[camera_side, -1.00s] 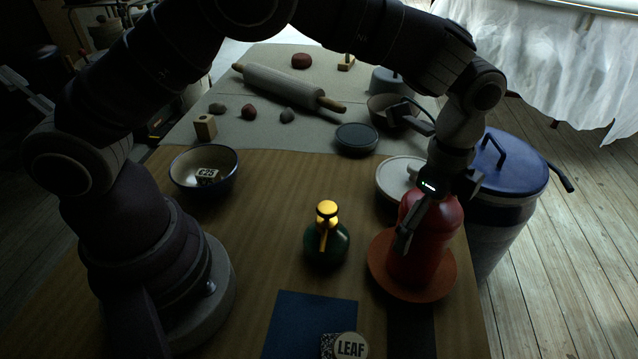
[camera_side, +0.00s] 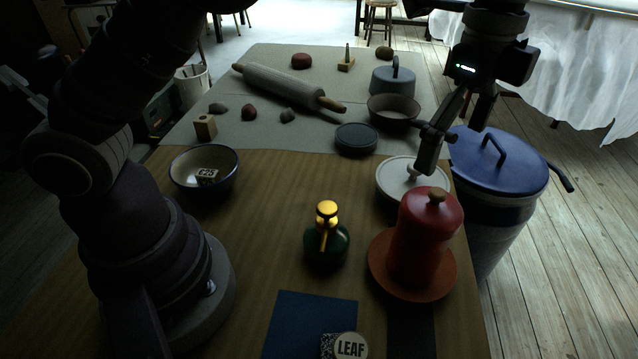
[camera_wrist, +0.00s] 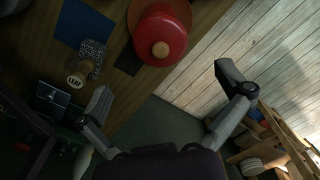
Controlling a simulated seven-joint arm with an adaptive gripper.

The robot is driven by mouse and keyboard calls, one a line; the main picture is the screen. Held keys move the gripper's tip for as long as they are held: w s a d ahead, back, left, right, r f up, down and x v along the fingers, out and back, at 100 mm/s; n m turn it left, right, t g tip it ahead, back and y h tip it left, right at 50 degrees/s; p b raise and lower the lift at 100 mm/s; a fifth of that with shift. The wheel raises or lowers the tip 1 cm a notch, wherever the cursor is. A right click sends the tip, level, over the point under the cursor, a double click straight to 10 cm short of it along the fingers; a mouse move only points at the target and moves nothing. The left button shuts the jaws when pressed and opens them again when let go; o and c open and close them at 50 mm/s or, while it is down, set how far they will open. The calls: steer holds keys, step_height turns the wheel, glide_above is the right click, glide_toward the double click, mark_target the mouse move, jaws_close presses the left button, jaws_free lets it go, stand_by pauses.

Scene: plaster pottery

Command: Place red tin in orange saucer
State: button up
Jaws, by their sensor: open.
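The red tin (camera_side: 425,245) stands upright in the orange saucer (camera_side: 382,268) at the right front of the wooden table, with its wooden knob on top. In the wrist view the red tin (camera_wrist: 160,25) shows from above, with the orange saucer (camera_wrist: 134,14) partly under it. My gripper (camera_side: 424,165) is open and empty. It is above and behind the tin in the side view, apart from it. In the wrist view the spread fingers of my gripper (camera_wrist: 166,86) show with nothing between them.
A green bottle (camera_side: 327,245) with a yellow top stands left of the saucer. A pale lidded dish (camera_side: 392,187) is just behind the tin. A blue-lidded bin (camera_side: 490,170) stands beyond the table's right edge. A blue mat (camera_side: 308,322) lies in front.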

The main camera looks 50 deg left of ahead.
steer(key=s+a+r+n+t, duration=0.3)
steer(key=s+a+r+n, duration=0.2)
steer(key=a+n, duration=0.45)
steer(key=s+a+f+n+t, duration=0.2)
steer(key=s+a+f+n, duration=0.2)
steer(key=s+a+n, duration=0.2)
steer(key=shift+s+a+n+t, duration=0.15)
steer(key=shift+s+n+t, duration=0.15)
steer(key=shift+s+n, duration=0.45)
